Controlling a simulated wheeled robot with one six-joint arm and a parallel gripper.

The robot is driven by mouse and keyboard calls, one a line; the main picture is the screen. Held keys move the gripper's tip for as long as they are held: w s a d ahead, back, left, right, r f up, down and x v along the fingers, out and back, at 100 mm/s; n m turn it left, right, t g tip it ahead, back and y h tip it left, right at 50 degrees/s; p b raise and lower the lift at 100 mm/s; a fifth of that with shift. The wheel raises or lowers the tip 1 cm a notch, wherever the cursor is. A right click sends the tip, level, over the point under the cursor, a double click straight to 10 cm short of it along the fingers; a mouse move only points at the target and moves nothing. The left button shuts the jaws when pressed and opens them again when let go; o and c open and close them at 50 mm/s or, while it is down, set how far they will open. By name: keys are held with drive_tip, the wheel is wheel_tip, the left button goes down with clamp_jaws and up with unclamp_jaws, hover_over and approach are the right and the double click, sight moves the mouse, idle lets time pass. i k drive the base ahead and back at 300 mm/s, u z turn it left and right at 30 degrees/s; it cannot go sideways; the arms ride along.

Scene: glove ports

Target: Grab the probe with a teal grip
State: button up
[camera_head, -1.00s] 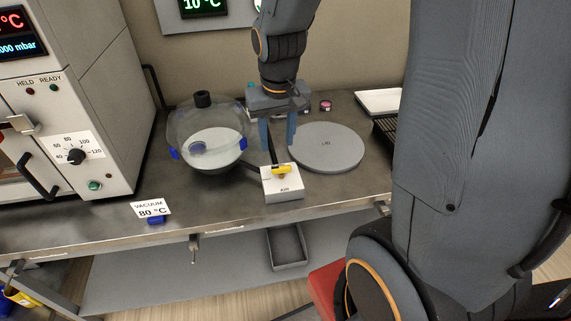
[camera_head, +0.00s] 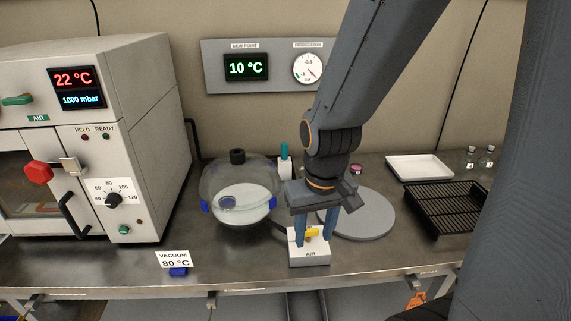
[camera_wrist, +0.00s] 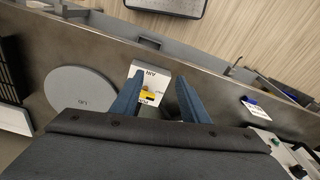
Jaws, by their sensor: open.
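A slim upright item with a teal grip (camera_head: 284,151) and a pale lower part stands at the back of the bench in the head view, behind and right of the glass desiccator; its foot is hidden. It is the only teal-gripped thing I can make out that fits the probe. My gripper (camera_head: 316,238) is open and empty, pointing down in front of that item and to its right. The wrist view shows the box (camera_wrist: 146,76) between my fingers (camera_wrist: 160,80).
The glass desiccator (camera_head: 238,180) stands left of my gripper. A grey round lid (camera_head: 365,215) lies to the right, with a black rack (camera_head: 446,205) and a white tray (camera_head: 420,168) beyond. The oven (camera_head: 150,130) fills the left. A VACUUM sign (camera_head: 174,259) is at the front edge.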

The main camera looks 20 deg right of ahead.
sight(284, 158)
drive_tip(key=z, duration=2.4)
drive_tip(key=k, duration=1)
drive_tip(key=u, duration=0.9)
drive_tip(key=i, duration=0.5)
drive_tip(key=u, duration=0.05)
